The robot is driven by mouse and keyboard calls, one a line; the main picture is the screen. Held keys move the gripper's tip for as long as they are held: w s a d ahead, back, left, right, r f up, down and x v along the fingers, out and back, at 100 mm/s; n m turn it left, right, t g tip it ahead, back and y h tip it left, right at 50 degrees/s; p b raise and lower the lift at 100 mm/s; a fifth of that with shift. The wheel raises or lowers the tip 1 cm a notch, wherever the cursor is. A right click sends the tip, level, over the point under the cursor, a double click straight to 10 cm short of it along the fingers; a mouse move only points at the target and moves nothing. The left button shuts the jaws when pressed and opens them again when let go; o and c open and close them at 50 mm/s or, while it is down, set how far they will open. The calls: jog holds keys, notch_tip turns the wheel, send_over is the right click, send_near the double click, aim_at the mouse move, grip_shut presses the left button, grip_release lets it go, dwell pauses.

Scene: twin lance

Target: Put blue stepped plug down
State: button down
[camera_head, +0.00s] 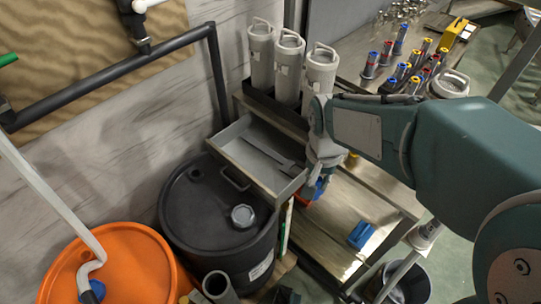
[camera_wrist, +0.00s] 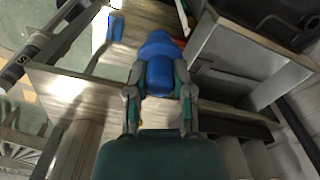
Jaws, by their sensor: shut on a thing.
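My gripper (camera_wrist: 158,95) is shut on the blue stepped plug (camera_wrist: 160,68), which sits between the two fingers in the wrist view. The plug has a wide blue body and a narrower rounded top. In the head view my gripper (camera_head: 322,172) is beside the open drawer's right edge, above the lower shelf, and only a bit of the blue plug (camera_head: 318,187) shows below it. I cannot tell whether the plug touches anything beneath it.
A grey open drawer (camera_head: 233,150) juts out over a black drum (camera_head: 205,215). Tall grey canisters (camera_head: 288,65) stand behind. Several colour-capped cylinders (camera_head: 404,70) stand on the upper table.

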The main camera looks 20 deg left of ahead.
jog(key=s+a+f, duration=0.2)
jog(key=a, duration=0.2)
jog(key=w+a+f, duration=0.5)
jog(key=w+f, duration=0.1)
jog(key=w, duration=0.1)
jog(key=w+a+f, duration=0.3)
jog(key=w, duration=0.1)
jog(key=shift+a+f, duration=0.35)
jog(key=shift+f, duration=1.55)
jog(key=shift+c, duration=2.4)
grip_release()
jog(key=shift+f, duration=0.1)
